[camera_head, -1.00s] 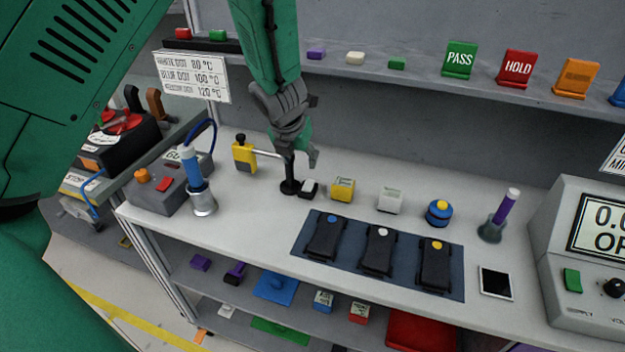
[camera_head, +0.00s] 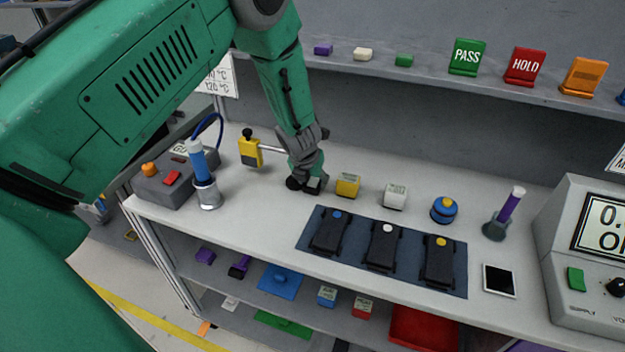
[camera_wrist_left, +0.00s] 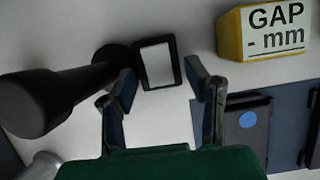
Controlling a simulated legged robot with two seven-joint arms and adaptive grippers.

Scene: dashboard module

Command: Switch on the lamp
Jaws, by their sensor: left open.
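A black stand, apparently the lamp, has a round base (camera_wrist_left: 113,58) and a thick dark head (camera_wrist_left: 30,103) in the left wrist view. Beside the base sits a small black-framed block with a white top (camera_wrist_left: 157,64), apparently its switch. In the head view my left gripper (camera_head: 308,184) is low over the bench and covers most of the stand and block. In the left wrist view my left gripper (camera_wrist_left: 160,80) is open and empty, its two fingertips on either side of the block's near end. Contact cannot be told. My right gripper is not in view.
A yellow cube (camera_head: 348,185) stands just right of the gripper. A blue mat (camera_head: 316,250) with black devices lies in front. A yellow clamp piece (camera_head: 250,152) and a blue-handled tool in a metal holder (camera_head: 208,193) stand left. Bench between them is clear.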

